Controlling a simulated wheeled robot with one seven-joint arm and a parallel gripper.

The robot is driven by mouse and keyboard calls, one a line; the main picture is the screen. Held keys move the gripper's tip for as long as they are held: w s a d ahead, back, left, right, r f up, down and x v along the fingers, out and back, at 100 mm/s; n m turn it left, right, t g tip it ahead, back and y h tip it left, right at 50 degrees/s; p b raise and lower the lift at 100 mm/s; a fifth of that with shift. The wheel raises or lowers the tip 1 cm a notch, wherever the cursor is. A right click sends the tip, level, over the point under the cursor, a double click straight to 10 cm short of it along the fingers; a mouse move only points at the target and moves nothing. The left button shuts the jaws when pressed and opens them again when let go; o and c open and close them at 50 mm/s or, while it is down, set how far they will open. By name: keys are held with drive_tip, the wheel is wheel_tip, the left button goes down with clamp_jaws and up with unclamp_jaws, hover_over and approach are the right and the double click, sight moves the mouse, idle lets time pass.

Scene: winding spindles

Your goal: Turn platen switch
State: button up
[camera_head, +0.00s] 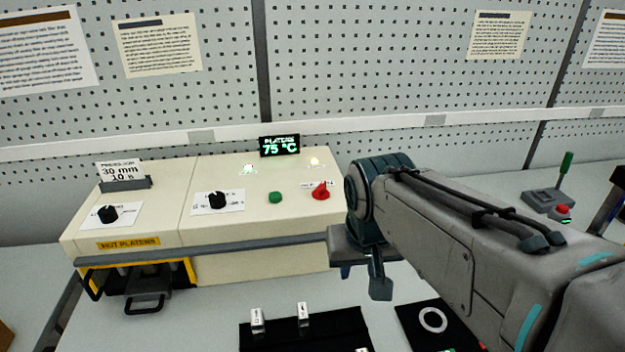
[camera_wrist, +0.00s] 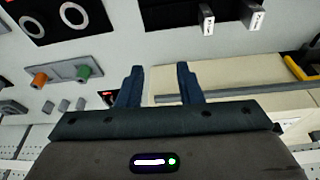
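The cream press machine (camera_head: 262,262) stands on the bench at left, labelled hot platens. A red rotary switch (camera_head: 321,190) sits at the right of its top panel, with a partly hidden label, beside a green button (camera_head: 276,197). Its display (camera_head: 279,146) reads platens 75 °C. My gripper (camera_head: 363,277) is at the machine's right front corner, lower than the red switch and apart from it. In the wrist view my gripper (camera_wrist: 159,72) shows two spread fingers with nothing between them. The machine's cream body (camera_wrist: 235,77) lies beyond the fingers there; the red switch is not visible in that view.
Two black knobs (camera_head: 106,214) (camera_head: 218,200) are on the panel. A dark mat (camera_head: 285,335) with small labelled blocks lies in front, beside a black board (camera_head: 418,338) with a ring. A lever box (camera_head: 548,201) stands at right. A pegboard (camera_head: 345,60) rises behind.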

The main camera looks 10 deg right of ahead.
drive_tip(key=w+a+r+m+h+b, duration=0.1)
drive_tip(key=w+r, duration=0.2)
drive_tip(key=w, duration=0.3)
drive_tip(key=w+a+r+m+b, duration=0.1)
drive_tip(key=w+r+m, duration=0.1)
drive_tip(key=w+r, duration=0.3)
drive_tip(key=m+h+b, duration=0.1)
drive_tip(key=m, duration=0.2)
approach(320, 186)
drive_tip(key=shift+t, duration=0.3)
drive_tip(key=x, duration=0.8)
drive_tip(key=shift+f, duration=0.45)
clamp_jaws()
